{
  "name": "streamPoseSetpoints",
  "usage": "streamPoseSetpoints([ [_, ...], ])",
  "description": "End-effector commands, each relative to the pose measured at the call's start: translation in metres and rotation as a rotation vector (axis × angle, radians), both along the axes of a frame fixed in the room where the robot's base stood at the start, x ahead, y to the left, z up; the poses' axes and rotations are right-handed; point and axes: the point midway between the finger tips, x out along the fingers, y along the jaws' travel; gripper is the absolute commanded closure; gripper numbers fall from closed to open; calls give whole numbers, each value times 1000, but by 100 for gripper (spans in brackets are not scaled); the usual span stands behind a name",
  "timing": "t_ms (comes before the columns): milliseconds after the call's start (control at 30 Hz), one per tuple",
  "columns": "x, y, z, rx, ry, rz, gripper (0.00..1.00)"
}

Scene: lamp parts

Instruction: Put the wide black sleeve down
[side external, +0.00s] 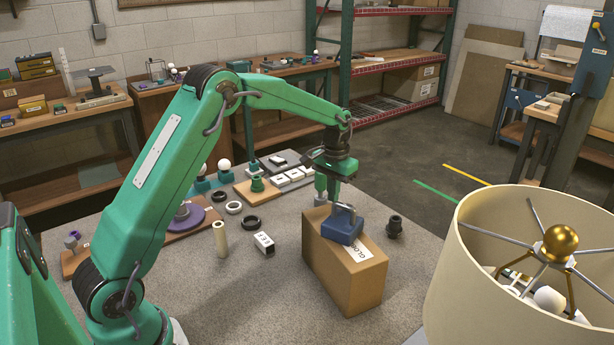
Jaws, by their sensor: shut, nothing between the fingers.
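My gripper (326,196) is shut and empty, pointing down beside the far edge of a cardboard box (342,268). A short black stepped sleeve (394,227) stands upright on the grey table to the right of the box, apart from my gripper. I cannot tell for sure that it is the wide sleeve.
A blue weight with a handle (341,227) sits on the box. A large lampshade (480,255) fills the right front. Table between the sleeve and lampshade is clear.

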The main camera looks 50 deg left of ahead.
Motion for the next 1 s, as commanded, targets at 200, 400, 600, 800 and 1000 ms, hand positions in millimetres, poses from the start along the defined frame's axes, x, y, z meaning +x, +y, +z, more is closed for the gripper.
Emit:
streamPoseSetpoints([
  [200,0,0,-13,-1,3,0,100],
  [400,-1,0,-36,-1,4,-1,100],
  [600,-1,0,-67,-1,5,-1,100],
  [800,-1,0,-98,-1,4,-1,100],
  [1000,15,2,-100,0,-1,-1,100],
])
